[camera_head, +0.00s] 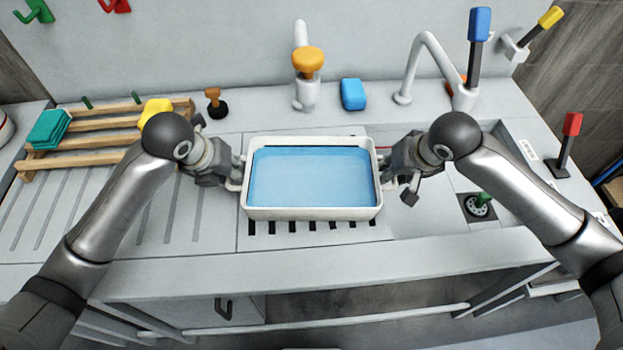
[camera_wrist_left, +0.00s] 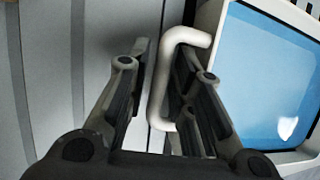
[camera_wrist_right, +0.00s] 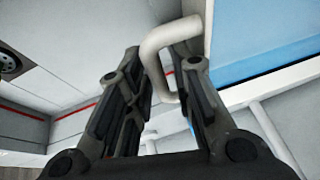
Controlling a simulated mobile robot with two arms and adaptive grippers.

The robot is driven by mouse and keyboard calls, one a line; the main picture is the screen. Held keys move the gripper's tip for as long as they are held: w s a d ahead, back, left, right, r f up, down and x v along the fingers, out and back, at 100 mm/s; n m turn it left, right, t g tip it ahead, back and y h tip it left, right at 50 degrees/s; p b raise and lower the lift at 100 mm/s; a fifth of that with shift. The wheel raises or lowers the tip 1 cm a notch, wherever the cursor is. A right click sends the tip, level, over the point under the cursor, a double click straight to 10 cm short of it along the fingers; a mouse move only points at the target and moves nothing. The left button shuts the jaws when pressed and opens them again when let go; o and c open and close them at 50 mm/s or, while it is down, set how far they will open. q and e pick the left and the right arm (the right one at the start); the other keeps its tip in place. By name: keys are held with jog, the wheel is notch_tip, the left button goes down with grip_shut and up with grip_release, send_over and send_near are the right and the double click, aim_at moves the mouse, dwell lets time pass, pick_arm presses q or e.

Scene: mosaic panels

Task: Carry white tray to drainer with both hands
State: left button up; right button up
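The white tray (camera_head: 312,213), with a flat blue, water-like surface inside, is in the middle of the counter in the head view, above a panel with dark slots. I cannot tell whether it touches the panel. My left gripper (camera_head: 232,170) is at its left end; in the left wrist view the open fingers (camera_wrist_left: 165,75) stand either side of the white left handle (camera_wrist_left: 168,85). My right gripper (camera_head: 391,172) is at its right end; in the right wrist view the open fingers (camera_wrist_right: 160,85) straddle the right handle (camera_wrist_right: 155,55). Grooved drainer surface (camera_head: 40,215) lies left.
A wooden rack (camera_head: 95,125) with teal and yellow pieces stands at the back left. An orange-topped white tap (camera_head: 307,80), a blue block (camera_head: 353,94) and a curved faucet (camera_head: 420,65) stand behind the tray. A sink basin with a drain (camera_head: 478,206) is at the right.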

pick_arm(q)
jog(key=shift+f, duration=0.15)
pick_arm(e)
jog(key=shift+f, duration=0.2)
pick_arm(q)
grip_shut()
pick_arm(e)
grip_shut()
pick_arm(q)
jog(key=shift+w+r, duration=0.2)
jog(key=shift+r, duration=0.05)
pick_arm(e)
jog(key=shift+w+r, duration=0.2)
jog(key=shift+r, duration=0.05)
